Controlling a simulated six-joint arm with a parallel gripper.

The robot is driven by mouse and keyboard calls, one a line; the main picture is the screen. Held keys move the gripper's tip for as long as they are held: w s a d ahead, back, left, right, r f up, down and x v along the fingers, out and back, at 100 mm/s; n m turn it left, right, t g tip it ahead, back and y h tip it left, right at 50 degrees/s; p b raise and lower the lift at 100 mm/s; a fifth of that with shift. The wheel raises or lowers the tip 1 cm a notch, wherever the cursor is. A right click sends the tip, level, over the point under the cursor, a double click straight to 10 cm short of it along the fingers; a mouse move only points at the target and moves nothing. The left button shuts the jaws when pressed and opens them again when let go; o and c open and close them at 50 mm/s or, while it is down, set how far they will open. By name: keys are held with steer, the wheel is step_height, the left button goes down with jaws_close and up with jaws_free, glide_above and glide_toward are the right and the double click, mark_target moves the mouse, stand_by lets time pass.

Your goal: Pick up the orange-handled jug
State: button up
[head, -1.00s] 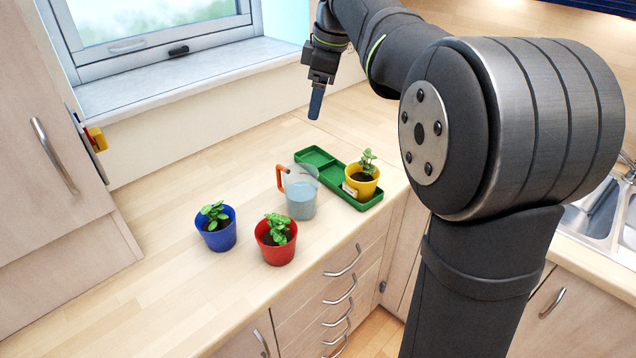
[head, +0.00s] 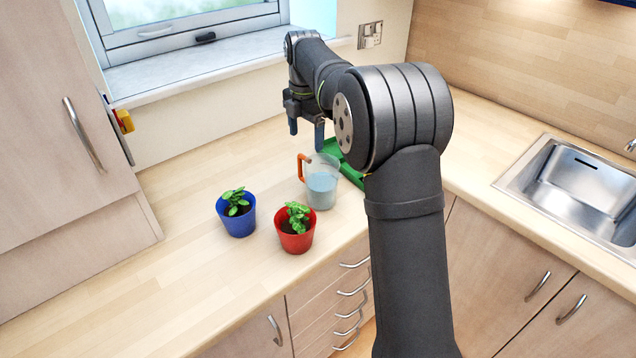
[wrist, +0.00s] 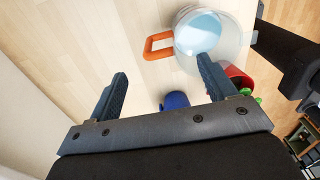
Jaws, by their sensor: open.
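The orange-handled jug (head: 322,188) is clear with bluish-white contents and stands upright on the wooden worktop. Its orange handle (head: 301,166) points left in the head view. In the wrist view the jug (wrist: 232,32) is at the top right, and its handle (wrist: 156,46) points left, lying in the gap between the fingers but farther off. My gripper (head: 306,132) is open and empty, above and behind the jug in the head view. Its two fingers also show in the wrist view (wrist: 163,82). No contact with the jug is visible.
A blue pot (head: 238,220) and a red pot (head: 295,236), each with a plant, stand in front of the jug. A green tray (head: 348,172) lies behind it, partly hidden by my arm. A sink (head: 585,190) is at the right. The worktop left of the pots is clear.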

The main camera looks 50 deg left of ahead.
mark_target(305, 156)
steer(key=f, duration=0.9)
steer(key=shift+s+f, duration=0.1)
steer(key=shift+s, duration=0.15)
steer(key=c, duration=1.4)
steer(key=shift+c, duration=0.6)
steer(key=shift+r, duration=0.2)
